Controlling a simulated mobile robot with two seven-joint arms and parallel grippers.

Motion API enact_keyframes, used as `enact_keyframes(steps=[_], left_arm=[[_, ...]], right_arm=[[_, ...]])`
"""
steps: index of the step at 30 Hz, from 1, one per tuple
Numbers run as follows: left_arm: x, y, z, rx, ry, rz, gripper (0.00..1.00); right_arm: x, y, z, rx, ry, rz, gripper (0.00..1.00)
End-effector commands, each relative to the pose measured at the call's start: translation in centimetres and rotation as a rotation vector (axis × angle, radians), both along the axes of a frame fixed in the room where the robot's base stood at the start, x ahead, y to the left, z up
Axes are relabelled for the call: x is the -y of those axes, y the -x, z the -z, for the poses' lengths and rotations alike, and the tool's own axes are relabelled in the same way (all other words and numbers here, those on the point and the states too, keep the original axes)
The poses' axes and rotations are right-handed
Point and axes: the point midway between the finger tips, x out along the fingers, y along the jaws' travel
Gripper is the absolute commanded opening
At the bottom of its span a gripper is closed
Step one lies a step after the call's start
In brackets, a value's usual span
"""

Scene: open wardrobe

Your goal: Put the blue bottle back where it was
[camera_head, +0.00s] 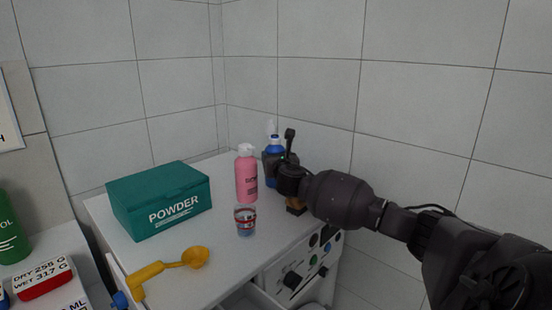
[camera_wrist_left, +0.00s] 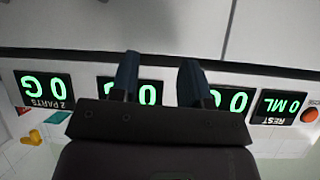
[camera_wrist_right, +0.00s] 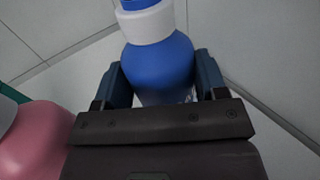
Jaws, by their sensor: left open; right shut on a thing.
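The blue bottle (camera_head: 274,146) has a white cap and stands upright at the back right of the white top, near the wall corner. It also shows in the right wrist view (camera_wrist_right: 160,68), between the fingers. My right gripper (camera_head: 272,158) is shut on the blue bottle; my arm hides part of the bottle in the head view. My left gripper (camera_wrist_left: 160,82) is open and empty in the left wrist view, in front of a panel of green digital displays (camera_wrist_left: 128,92). It is not in the head view.
A pink bottle (camera_head: 246,178) stands just left of the blue bottle. A small glass (camera_head: 245,221) with a red band, a green powder box (camera_head: 158,199) and a yellow scoop (camera_head: 170,266) are on the same white top (camera_head: 226,270). Tiled walls stand close behind.

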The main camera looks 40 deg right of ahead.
Motion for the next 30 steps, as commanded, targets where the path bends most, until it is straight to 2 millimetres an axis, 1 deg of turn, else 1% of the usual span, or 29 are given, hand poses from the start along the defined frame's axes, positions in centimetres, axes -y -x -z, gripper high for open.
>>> enact_keyframes(steps=[4,5,9,10,17,20,25,30], left_arm=[[0.0,0.0,0.1,0.000,0.000,0.000,0.43],[0.0,0.0,0.1,0.000,0.000,0.000,0.43],[0.0,0.0,0.0,0.000,0.000,0.000,0.43],[0.0,-0.1,0.0,0.000,0.000,0.000,0.43],[0.0,-0.1,0.0,0.001,0.001,0.001,0.43],[0.0,-0.1,-0.1,0.002,0.001,0.001,0.43],[0.0,-0.2,-0.1,0.002,0.001,0.001,0.43],[0.0,-0.2,-0.1,0.002,0.001,0.001,0.43]], right_arm=[[0.0,0.0,0.2,0.000,0.001,0.000,0.33],[0.0,0.0,0.3,0.000,0.001,0.000,0.67],[0.0,0.0,0.3,0.000,0.001,0.000,0.88],[0.0,0.0,0.3,0.000,0.001,0.000,0.91],[0.0,0.0,0.2,0.000,0.000,0.000,0.91],[0.0,0.0,-0.1,0.001,0.000,0.000,0.91],[-0.7,1.3,0.0,-0.001,0.000,-0.001,0.91],[-1.9,3.5,0.0,-0.002,0.001,-0.002,0.91]])
